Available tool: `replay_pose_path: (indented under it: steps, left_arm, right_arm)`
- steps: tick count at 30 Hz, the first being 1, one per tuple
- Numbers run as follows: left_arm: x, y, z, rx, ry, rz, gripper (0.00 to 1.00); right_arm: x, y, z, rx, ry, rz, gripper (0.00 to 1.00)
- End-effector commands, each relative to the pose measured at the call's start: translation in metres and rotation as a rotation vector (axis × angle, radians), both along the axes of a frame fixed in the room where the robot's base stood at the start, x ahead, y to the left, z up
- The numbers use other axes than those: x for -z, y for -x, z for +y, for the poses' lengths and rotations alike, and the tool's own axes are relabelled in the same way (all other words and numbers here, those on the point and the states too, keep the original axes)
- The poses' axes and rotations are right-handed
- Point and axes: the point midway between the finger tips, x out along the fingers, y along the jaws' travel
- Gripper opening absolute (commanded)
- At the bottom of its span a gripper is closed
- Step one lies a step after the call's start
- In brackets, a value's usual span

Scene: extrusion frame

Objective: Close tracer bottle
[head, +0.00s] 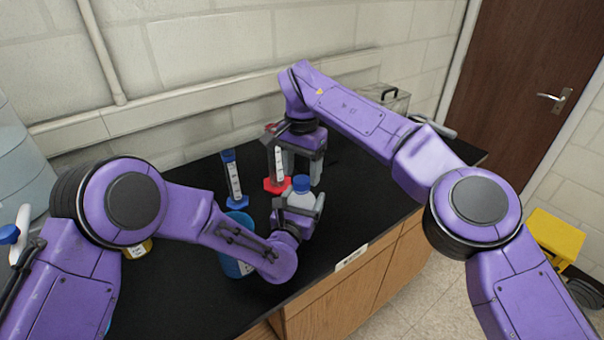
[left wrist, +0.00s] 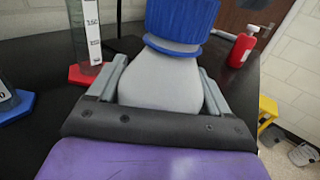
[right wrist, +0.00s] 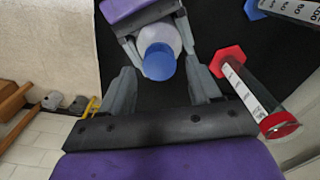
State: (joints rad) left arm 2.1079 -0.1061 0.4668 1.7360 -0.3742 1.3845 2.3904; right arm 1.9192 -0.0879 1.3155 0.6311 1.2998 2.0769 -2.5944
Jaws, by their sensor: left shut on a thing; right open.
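The tracer bottle has a pale body (head: 301,198) and a blue cap (head: 301,183). In the left wrist view the cap (left wrist: 180,18) sits on top of the body (left wrist: 160,82); how tightly it is seated cannot be told. My left gripper (head: 303,205) is shut around the bottle body and holds it roughly upright near the bench's front edge. In the right wrist view the blue cap (right wrist: 158,62) shows beyond the open fingers (right wrist: 162,92), which hold nothing.
A red-based cylinder (head: 278,184) stands close to the right gripper and bottle. A blue-based cylinder (head: 236,200) and a blue container (head: 232,268) are to the left. A red bottle (left wrist: 241,50) shows in the left wrist view. A yellow stool (head: 556,238) is on the floor.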

Motion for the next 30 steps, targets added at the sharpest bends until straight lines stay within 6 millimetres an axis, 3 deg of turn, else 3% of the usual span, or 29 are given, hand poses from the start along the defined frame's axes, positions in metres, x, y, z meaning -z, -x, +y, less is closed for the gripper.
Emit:
replay_pose_path:
  steps: [6,14,15,20,26,30]
  left_arm:
    - [-0.001,0.000,0.000,-0.001,0.000,-0.001,0.00]
    - [-0.001,0.000,0.000,-0.001,0.000,-0.001,0.00]
    - [-0.001,0.000,0.000,-0.001,0.000,-0.001,0.00]
    - [-0.001,0.000,0.000,0.000,0.000,-0.001,0.00]
    - [-0.001,0.000,0.000,0.000,0.000,-0.001,0.00]
    - [-0.001,0.000,0.000,0.000,0.000,-0.001,0.00]
  right_arm:
    - [0.019,0.000,0.000,0.000,0.001,0.000,0.62]
    - [0.021,0.000,0.000,0.000,0.001,0.000,0.62]
    - [0.021,0.000,0.000,0.000,0.001,0.000,0.56]
    - [0.020,0.000,0.000,-0.001,0.001,0.000,0.05]
    - [0.020,0.000,0.001,0.005,0.001,0.000,0.04]
    - [0.020,0.000,0.001,0.165,0.001,0.000,0.04]
